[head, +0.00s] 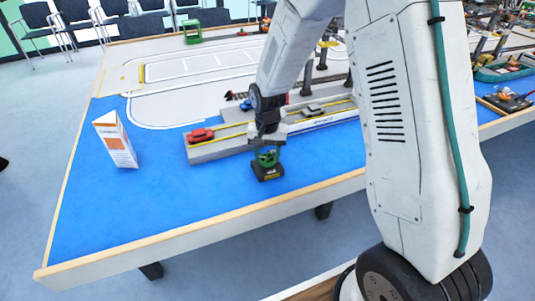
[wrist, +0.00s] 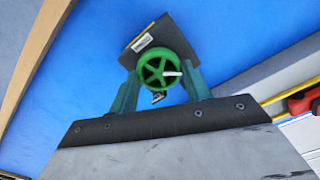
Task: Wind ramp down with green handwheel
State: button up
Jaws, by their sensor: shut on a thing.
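The green handwheel (wrist: 166,68) sits on a small dark base block (wrist: 155,36) on the blue table surface. In the head view the handwheel (head: 267,158) shows above its dark base (head: 268,173), just below my gripper (head: 267,150). My gripper points down, and in the wrist view its two green fingers (wrist: 161,88) are closed on the wheel from both sides. A grey ramp-like deck (head: 225,150) with yellow lines lies just behind the handwheel and carries a red toy car (head: 201,135) and a grey toy car (head: 312,109). I cannot tell the ramp's exact angle.
A white and orange carton (head: 115,140) stands upright at the left of the table. Dark posts (head: 321,58) rise behind the deck. A green frame (head: 191,31) stands at the far edge. The blue surface in front of and left of the handwheel is clear.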

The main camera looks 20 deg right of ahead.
aim_at(266, 158)
jog(key=n, duration=0.6)
jog(key=shift+w+a+n, duration=0.1)
jog(key=shift+n, duration=0.2)
jog(key=n, duration=0.6)
jog(key=shift+a, duration=0.1)
jog(key=n, duration=0.6)
jog(key=shift+a+n, duration=0.1)
jog(key=shift+n, duration=0.2)
jog(key=n, duration=0.6)
jog(key=shift+s, duration=0.2)
jog(key=o, duration=1)
jog(key=shift+r, duration=0.1)
notch_tip(266, 158, up, 8)
jog(key=shift+f, duration=0.15)
